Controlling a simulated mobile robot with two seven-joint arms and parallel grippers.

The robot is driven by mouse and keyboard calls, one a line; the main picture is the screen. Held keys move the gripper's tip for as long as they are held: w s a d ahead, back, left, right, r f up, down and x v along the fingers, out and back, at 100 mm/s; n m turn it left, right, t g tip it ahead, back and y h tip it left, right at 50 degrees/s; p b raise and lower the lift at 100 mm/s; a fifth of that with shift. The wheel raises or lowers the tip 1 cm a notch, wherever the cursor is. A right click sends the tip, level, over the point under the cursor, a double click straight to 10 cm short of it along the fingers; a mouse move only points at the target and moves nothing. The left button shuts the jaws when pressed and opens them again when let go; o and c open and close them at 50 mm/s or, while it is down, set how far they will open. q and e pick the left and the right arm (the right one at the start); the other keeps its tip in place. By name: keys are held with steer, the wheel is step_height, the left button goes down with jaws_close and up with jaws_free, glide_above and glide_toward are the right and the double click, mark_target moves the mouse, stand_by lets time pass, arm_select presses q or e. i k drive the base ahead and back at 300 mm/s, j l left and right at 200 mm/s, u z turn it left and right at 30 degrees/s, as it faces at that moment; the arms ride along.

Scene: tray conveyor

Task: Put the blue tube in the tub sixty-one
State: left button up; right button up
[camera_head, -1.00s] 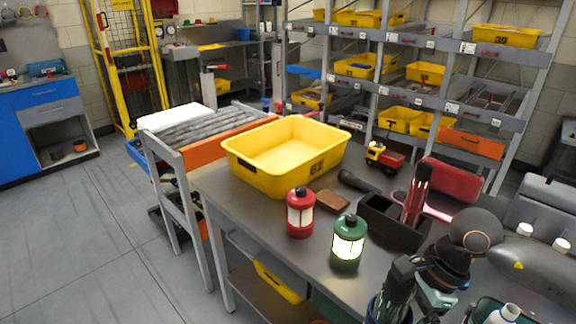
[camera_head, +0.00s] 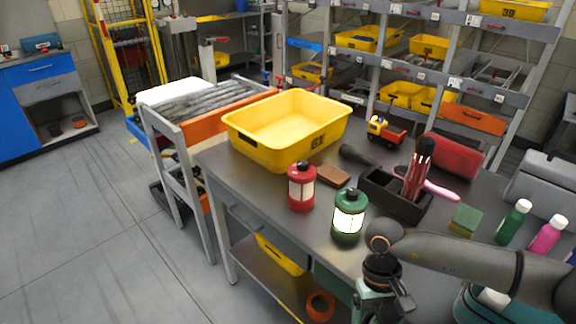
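The yellow tub (camera_head: 262,172) marked 61 stands at the back left of the grey table. It is upright, and its visible inside is empty. I cannot make out a blue tube in this view. My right arm comes in from the right across the table's front. Its wrist bends down at the lower middle, and the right gripper body (camera_head: 374,303) runs out of the bottom edge. Its fingertips are hidden or cut off, so I cannot tell what is between them. My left gripper is not in view.
A sponge (camera_head: 465,219) and bottles (camera_head: 513,222) stand right.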

mark_target(272, 142)
steer(key=i+j, duration=1.1)
steer(key=j, duration=0.2)
steer(key=k+j+u, duration=0.05)
